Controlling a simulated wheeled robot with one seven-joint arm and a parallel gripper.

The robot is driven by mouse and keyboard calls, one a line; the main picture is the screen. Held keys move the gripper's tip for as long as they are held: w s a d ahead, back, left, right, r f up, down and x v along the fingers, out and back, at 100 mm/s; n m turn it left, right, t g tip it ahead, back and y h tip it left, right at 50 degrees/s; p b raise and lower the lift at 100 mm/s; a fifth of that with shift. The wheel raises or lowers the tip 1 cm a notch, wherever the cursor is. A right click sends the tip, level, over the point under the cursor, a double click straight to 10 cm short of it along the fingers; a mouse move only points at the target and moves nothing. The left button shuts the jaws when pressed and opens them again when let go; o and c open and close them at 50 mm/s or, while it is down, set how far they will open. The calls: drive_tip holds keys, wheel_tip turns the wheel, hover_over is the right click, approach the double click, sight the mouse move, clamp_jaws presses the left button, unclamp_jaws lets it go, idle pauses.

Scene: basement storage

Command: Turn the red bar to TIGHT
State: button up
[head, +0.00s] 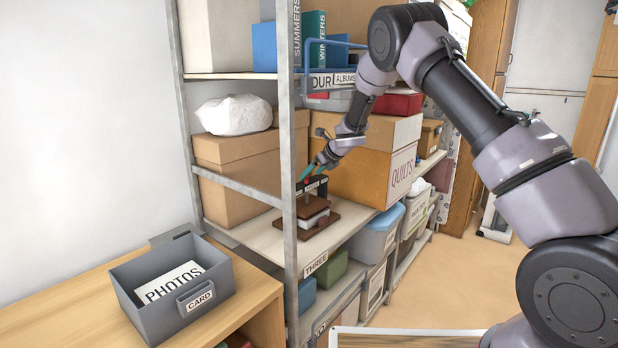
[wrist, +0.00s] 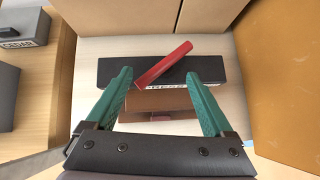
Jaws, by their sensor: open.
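The red bar (wrist: 165,65) lies slantwise across the top of a black crosspiece (wrist: 215,69) in the wrist view, its right end farther from me. A white label on the crosspiece's near face is partly covered and too small to read. Below it is a brown block (wrist: 155,101).
A shelf post (head: 288,180) stands just left of the press. The QUILTS box (head: 375,165) is close behind and right, and a cardboard box (head: 235,175) is at left. A grey PHOTOS box (head: 140,318) sits on the wooden table. Shelf space before the press is narrow.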

drive_tip(key=shift+x, duration=1.5)
